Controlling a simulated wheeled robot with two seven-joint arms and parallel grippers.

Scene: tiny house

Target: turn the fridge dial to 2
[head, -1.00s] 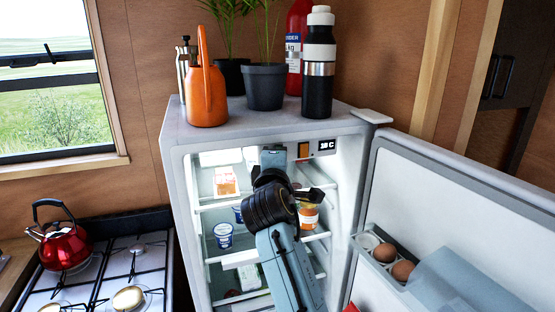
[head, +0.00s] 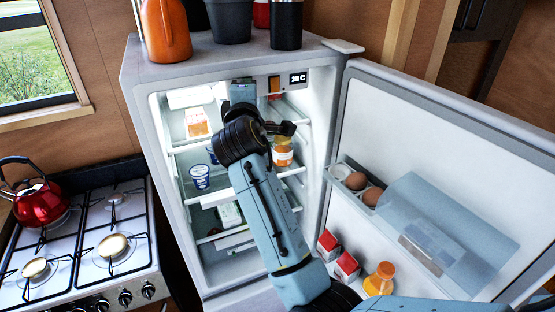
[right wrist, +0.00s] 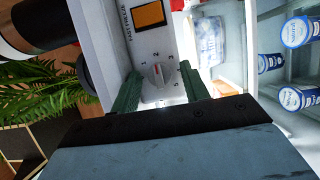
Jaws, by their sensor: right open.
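The fridge dial (right wrist: 158,76) is a small grey-white knob with a red mark, on a white panel in the right wrist view. Small numbers ring it; I cannot tell for sure which one it points to. My right gripper (right wrist: 161,84) is open, with one green finger on each side of the dial. I cannot tell whether the fingers touch it. In the head view my right gripper (head: 243,92) is at the top front of the open fridge (head: 170,75), and it hides the dial. My left gripper is not in view.
An orange switch (right wrist: 149,14) is on the same panel, near a small display (head: 298,79). The fridge door (head: 430,140) stands open at right. Shelves hold cups (head: 200,177) and a jar (head: 282,155). A stove (head: 85,235) with a red kettle (head: 38,200) is at left.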

